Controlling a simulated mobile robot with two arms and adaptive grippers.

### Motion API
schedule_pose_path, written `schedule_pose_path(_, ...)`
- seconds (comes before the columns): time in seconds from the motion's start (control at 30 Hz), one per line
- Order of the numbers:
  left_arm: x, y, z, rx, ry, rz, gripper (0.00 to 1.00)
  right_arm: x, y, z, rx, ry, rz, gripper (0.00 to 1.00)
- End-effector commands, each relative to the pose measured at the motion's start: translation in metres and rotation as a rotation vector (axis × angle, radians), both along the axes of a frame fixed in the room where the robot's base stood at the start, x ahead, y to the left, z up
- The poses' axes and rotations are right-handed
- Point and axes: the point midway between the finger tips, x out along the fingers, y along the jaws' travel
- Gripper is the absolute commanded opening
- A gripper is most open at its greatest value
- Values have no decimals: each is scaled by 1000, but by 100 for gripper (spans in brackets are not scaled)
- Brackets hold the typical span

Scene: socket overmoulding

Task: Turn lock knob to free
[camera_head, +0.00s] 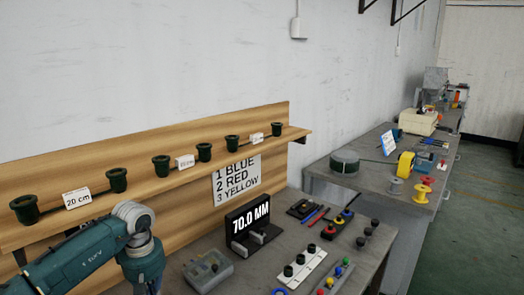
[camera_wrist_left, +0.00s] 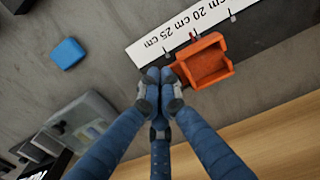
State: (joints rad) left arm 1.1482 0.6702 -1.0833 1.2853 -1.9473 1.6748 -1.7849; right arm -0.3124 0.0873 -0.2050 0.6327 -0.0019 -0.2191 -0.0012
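In the left wrist view, an orange block (camera_wrist_left: 204,62) with a hollow top sits against a white ruler strip (camera_wrist_left: 180,30) marked 20 cm and 25 cm. A small red piece (camera_wrist_left: 194,38) sticks out from the block over the strip. My left gripper (camera_wrist_left: 161,78) has its blue fingers drawn together at the tips, just left of the block's lower left corner. Whether the tips touch the block is unclear. No lock knob can be made out for certain; the fingers may hide it. My right gripper is in neither view.
In the left wrist view, a blue block (camera_wrist_left: 67,53) and a clear box (camera_wrist_left: 78,122) lie on the grey bench. A wooden shelf (camera_head: 150,163) with dark green cups stands behind my left arm.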

Motion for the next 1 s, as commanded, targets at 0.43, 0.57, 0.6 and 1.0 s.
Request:
schedule_pose_path(0.43, -6, -12, -9, -5, 6, -7, 0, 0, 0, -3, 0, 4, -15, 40)
schedule_pose_path(0.57, -6, -13, 0, -7, 7, -8, 0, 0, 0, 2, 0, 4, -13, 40)
schedule_pose_path(0.6, -6, -12, 5, -6, 7, -8, 0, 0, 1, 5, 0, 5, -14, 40)
schedule_pose_path(1.0, -4, -8, 56, -2, 1, -1, 0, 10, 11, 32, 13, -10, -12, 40)
